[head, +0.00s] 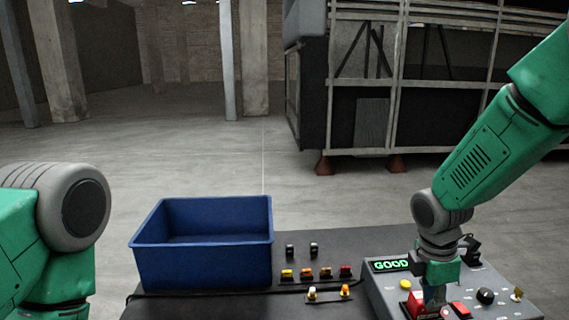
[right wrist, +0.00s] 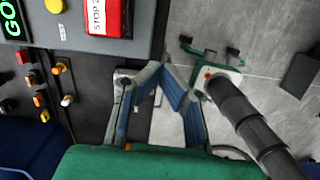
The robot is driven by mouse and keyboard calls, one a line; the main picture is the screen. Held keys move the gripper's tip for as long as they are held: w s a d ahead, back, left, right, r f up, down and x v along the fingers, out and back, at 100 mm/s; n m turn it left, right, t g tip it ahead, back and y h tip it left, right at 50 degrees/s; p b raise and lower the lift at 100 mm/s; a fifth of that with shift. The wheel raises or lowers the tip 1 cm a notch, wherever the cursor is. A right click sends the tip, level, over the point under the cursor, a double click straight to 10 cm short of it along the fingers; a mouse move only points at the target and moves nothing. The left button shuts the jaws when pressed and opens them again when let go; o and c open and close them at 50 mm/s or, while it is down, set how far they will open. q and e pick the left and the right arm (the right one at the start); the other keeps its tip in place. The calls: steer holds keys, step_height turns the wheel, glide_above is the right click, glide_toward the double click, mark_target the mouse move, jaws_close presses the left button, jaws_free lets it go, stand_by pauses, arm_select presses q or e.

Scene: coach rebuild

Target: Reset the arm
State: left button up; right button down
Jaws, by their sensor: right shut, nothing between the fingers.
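My right arm (head: 480,160) reaches down from the upper right in the head view. Its gripper (head: 434,298) is low over the grey control panel (head: 376,291), in front of a red block (head: 416,304); whether it touches the panel is unclear there. In the right wrist view the gripper's fingers (right wrist: 166,70) come together at the tips, shut and empty, beside the panel's edge (right wrist: 95,42). The panel's display (head: 391,265) reads GOOD in green. My left arm (head: 50,235) shows at the left edge; its gripper is out of view.
A blue bin (head: 203,262) stands at the left of the dark table (head: 340,245). Several small coloured switches (head: 307,273) are between bin and panel. The panel also has a yellow button (head: 405,284) and a black knob (head: 486,296). A coach frame (head: 395,85) stands behind on open floor.

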steer(key=s+a+f+m+b, duration=0.1)
steer(key=s+f+m+b, duration=0.15)
steer(key=f, duration=0.45)
steer(key=s+a+f+m+y+b, duration=0.1)
steer(key=s+f+m, duration=0.1)
steer(key=s+f, duration=0.35)
steer(key=s+a+f+m+b, duration=0.1)
steer(key=s+f+m+b, duration=0.1)
steer(key=f, duration=0.6)
arm_select(q)
step_height(320, 180, down, 14)
steer(key=b, duration=0.7)
steer(key=shift+w+a+b, duration=0.3)
steer(key=shift+a, duration=0.1)
arm_select(e)
steer(key=s+d+f+m, duration=0.1)
steer(key=s+f+m, duration=1)
steer(key=s, duration=0.7)
step_height(320, 180, down, 4)
steer(key=shift+d+r+t+y, duration=0.1)
steer(key=shift+d+t+y, duration=0.2)
steer(key=shift+d, duration=0.1)
arm_select(q)
steer(key=shift+d+r, duration=0.1)
steer(key=shift+r, duration=0.05)
arm_select(e)
steer(key=shift+d, duration=0.1)
